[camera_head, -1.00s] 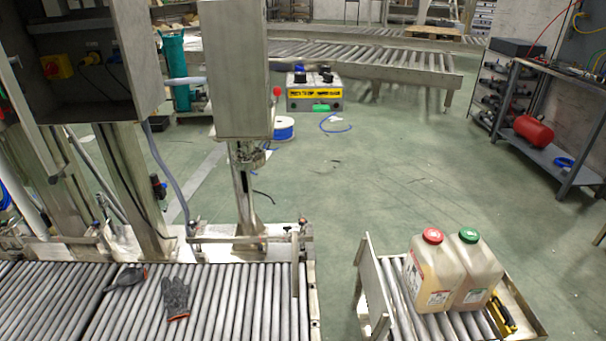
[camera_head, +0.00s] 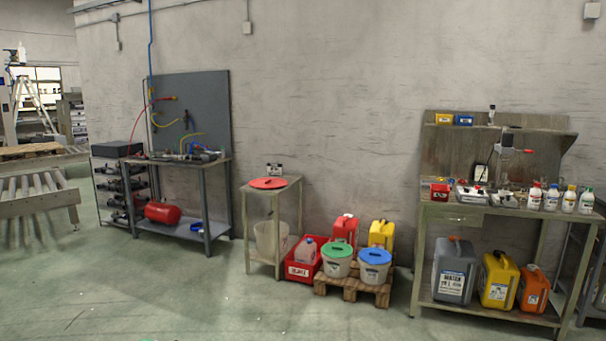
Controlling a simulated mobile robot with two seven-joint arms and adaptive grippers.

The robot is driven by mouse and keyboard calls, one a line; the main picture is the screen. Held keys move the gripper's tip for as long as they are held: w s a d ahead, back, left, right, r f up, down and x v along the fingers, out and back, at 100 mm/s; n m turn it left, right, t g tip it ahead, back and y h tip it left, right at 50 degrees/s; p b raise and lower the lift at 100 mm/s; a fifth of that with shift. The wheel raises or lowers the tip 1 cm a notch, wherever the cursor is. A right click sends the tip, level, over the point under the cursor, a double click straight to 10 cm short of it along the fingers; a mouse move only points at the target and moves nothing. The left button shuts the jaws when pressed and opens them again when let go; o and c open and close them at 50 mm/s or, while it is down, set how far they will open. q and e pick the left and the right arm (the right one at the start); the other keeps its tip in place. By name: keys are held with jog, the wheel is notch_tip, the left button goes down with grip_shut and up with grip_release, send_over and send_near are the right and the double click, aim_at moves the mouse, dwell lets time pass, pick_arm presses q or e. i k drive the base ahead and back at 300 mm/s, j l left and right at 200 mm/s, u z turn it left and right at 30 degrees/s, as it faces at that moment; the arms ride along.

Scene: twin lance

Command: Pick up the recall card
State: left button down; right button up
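I cannot make out a recall card for certain. A small white card-like sheet in a dark frame (camera_head: 481,173) stands on the wooden workbench (camera_head: 455,212) at the right. A small dark-and-white item (camera_head: 274,169) stands at the back of the small side table (camera_head: 259,192), behind a red round lid (camera_head: 268,183). Both are too small to read. Neither of my grippers is in view.
Red and yellow canisters and two lidded buckets stand on a wooden pallet (camera_head: 352,289), beside a red crate (camera_head: 301,270). Several white bottles (camera_head: 551,197) line the workbench. A metal bench (camera_head: 190,165) and roller conveyor (camera_head: 38,203) are left. The green floor (camera_head: 190,290) in front is clear.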

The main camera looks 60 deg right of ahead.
aim_at(273, 169)
jog(key=z, duration=2.4)
jog(key=i+z, duration=0.1)
jog(key=i, duration=1.1)
jog(key=i+u, duration=0.1)
jog(key=i, duration=0.7)
jog(key=i+l+u, duration=0.15)
jog(key=i, duration=0.7)
jog(key=i+j+u, duration=0.2)
jog(key=i+u, duration=0.25)
jog(key=i+j+u, duration=0.1)
jog(key=i+u, duration=0.15)
jog(key=u, duration=0.25)
jog(key=i+l+u, duration=0.1)
jog(key=i+u, duration=0.35)
jog(key=i+l+u, duration=0.2)
jog(key=u, duration=0.3)
jog(key=i+j+u, duration=0.1)
jog(key=i+u, duration=0.2)
jog(key=i, duration=1.45)
jog(key=i+j+z, duration=0.1)
jog(key=i+z, duration=0.15)
jog(key=i, duration=1.5)
